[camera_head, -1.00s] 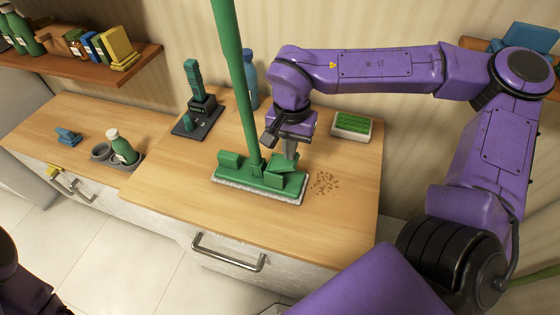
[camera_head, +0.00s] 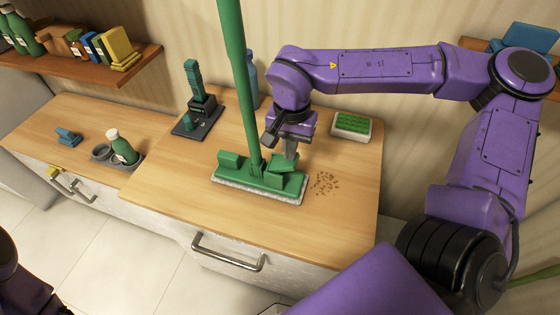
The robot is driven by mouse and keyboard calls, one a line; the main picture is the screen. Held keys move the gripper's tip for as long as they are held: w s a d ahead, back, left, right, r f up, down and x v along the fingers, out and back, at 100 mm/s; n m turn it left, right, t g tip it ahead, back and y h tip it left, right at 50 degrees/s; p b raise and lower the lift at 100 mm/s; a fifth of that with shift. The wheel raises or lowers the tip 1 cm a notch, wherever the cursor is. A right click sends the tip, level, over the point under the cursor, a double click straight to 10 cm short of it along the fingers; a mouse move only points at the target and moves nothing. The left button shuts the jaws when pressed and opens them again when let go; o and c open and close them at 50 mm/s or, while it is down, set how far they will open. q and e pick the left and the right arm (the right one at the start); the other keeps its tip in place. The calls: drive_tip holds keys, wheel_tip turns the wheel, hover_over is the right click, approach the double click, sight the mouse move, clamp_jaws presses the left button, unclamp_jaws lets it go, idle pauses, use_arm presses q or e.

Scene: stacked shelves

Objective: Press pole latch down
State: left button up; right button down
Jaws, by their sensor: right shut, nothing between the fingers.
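A green mop with a tall pole (camera_head: 238,75) stands on the wooden counter. Its flat green head (camera_head: 250,182) has a pale pad under it. A raised green flap, which looks like the latch (camera_head: 281,167), sits on the head right of the pole's foot, tilted. My right gripper (camera_head: 289,157) points down over this flap, shut and empty, with its tips at or very near the flap's top. I cannot tell whether they touch. My left gripper is not in view; only a dark part of my left arm shows at the lower left.
Brown crumbs (camera_head: 325,183) lie right of the mop head. A green-topped sponge (camera_head: 351,126) is behind them. A dark stand (camera_head: 197,118) and a blue bottle (camera_head: 252,80) are behind the mop. The counter's front (camera_head: 200,213) is clear.

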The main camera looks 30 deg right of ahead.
idle(0.4)
drive_tip(key=shift+f+b, duration=0.35)
drive_tip(key=shift+f, duration=1.85)
drive_tip(key=shift+r, duration=0.1)
wheel_tip(320, 180, up, 7)
drive_tip(key=p, duration=0.9)
drive_tip(key=shift+r, duration=0.1)
drive_tip(key=shift+f, duration=0.2)
